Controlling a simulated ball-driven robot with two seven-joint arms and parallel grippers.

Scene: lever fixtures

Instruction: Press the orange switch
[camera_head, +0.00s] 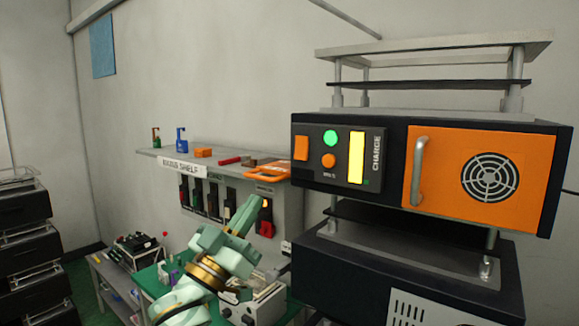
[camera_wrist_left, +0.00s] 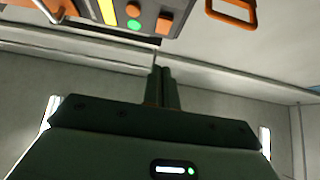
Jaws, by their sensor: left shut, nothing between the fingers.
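The orange switch (camera_head: 301,148) is an upright rectangle at the left end of the dark panel (camera_head: 318,175) on the box. It also shows at the top of the left wrist view (camera_wrist_left: 165,23). My left gripper (camera_head: 246,212) is shut and empty, below and left of the panel in the head view. In the left wrist view its closed fingers (camera_wrist_left: 161,72) point toward the switch, with a visible gap between. My right gripper is in neither view.
Beside the switch are a green round button (camera_head: 330,138), an orange round knob (camera_head: 329,160) and a yellow bar (camera_head: 356,158). An orange door (camera_head: 470,205) with a grey handle (camera_head: 418,172) is to the right. A shelf (camera_head: 175,160) with tools is behind left.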

